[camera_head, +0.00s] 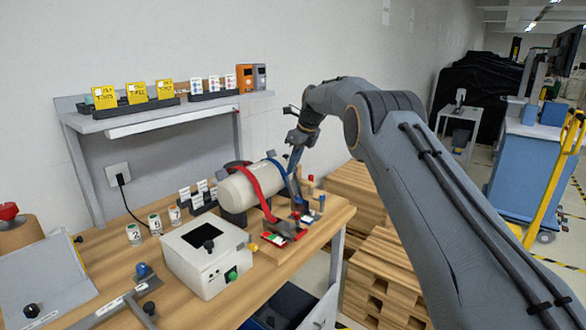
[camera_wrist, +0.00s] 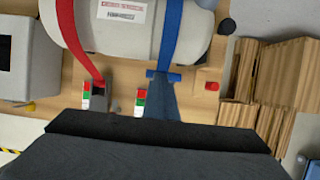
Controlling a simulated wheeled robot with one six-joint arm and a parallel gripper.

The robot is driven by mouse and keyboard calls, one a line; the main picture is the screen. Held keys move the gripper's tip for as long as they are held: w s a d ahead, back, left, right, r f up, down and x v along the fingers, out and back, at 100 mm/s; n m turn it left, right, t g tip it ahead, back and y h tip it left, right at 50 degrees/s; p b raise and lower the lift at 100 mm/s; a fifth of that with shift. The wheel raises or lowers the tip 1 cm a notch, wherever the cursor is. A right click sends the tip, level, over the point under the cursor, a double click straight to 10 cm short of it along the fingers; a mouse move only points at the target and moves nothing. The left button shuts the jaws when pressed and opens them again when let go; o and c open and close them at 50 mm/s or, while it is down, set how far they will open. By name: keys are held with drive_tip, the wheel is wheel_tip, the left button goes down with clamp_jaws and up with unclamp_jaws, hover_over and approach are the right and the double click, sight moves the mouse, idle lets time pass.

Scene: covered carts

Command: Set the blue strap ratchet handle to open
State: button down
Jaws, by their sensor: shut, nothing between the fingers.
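A pale cylinder (camera_head: 237,190) lies on the bench with a red strap (camera_head: 257,187) and a blue strap (camera_head: 280,168) over it. In the wrist view the blue strap (camera_wrist: 172,35) runs down to a blue crosspiece (camera_wrist: 164,76) and a grey-blue ratchet handle (camera_wrist: 163,98). A red, white and green label (camera_wrist: 140,103) is beside the handle. My gripper (camera_head: 293,168) is shut and empty, close to the blue strap on the cylinder's right. Its dark body fills the bottom of the wrist view and hides the handle's lower end. I cannot tell whether it touches the handle.
The red strap's ratchet (camera_head: 285,233) is close by on the left. A white box (camera_head: 205,255) with a green button stands on the bench in front. Stacked wooden pallets (camera_head: 385,280) stand right of the bench.

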drive_tip(key=shift+w+a+f+b, duration=0.15)
drive_tip(key=shift+a+f+b, duration=0.15)
drive_tip(key=shift+f, duration=0.15)
drive_tip(key=shift+a, duration=0.1)
drive_tip(key=shift+w+a+r+b, duration=0.1)
drive_tip(key=shift+w+a+b, duration=0.05)
drive_tip(key=shift+a+b, duration=0.15)
drive_tip(key=shift+r, duration=0.15)
